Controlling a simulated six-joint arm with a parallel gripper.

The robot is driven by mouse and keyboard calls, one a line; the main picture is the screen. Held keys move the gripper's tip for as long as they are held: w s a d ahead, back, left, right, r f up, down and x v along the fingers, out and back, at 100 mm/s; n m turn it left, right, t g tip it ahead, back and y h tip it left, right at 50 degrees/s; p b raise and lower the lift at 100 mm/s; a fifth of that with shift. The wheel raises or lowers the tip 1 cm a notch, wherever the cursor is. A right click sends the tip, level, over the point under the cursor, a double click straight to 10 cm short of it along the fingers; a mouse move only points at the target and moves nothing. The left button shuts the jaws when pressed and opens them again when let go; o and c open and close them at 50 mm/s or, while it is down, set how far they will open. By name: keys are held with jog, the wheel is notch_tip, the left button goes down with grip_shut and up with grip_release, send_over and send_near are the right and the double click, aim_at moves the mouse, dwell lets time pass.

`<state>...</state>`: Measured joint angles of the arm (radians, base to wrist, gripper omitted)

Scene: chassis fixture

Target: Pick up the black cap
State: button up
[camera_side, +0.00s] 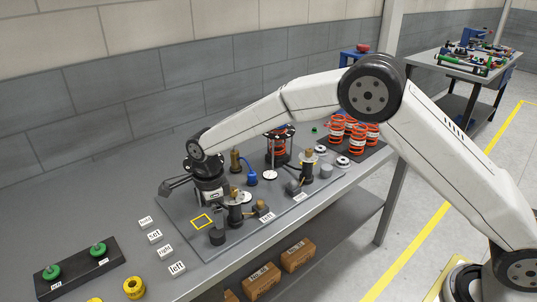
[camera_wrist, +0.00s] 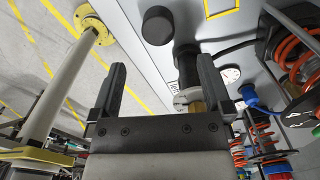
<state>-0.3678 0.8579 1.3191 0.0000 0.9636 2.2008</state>
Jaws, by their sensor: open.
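The black cap (camera_wrist: 158,25) is a short dark cylinder standing on the grey fixture plate. In the wrist view it lies at the top, beyond my fingertips and roughly between their lines. In the side view the black cap (camera_side: 217,238) sits near the front of the plate, beside a yellow square outline (camera_side: 202,221). My gripper (camera_wrist: 162,66) is open, with a clear gap between its two black fingers and nothing held. It is apart from the cap.
A dark post with a brass fitting (camera_wrist: 196,105) stands close to my right finger in the wrist view. Orange springs (camera_side: 357,131) stand at the back right. Small label blocks (camera_side: 155,236) and a black tray with green knobs (camera_side: 78,268) are at the left.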

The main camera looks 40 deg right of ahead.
aim_at(217, 232)
jog(key=shift+f, duration=1.3)
jog(key=shift+f, duration=0.1)
jog(key=shift+s+f, duration=0.1)
jog(key=shift+f, duration=2.4)
jog(key=c, duration=1.3)
jog(key=shift+r, duration=0.2)
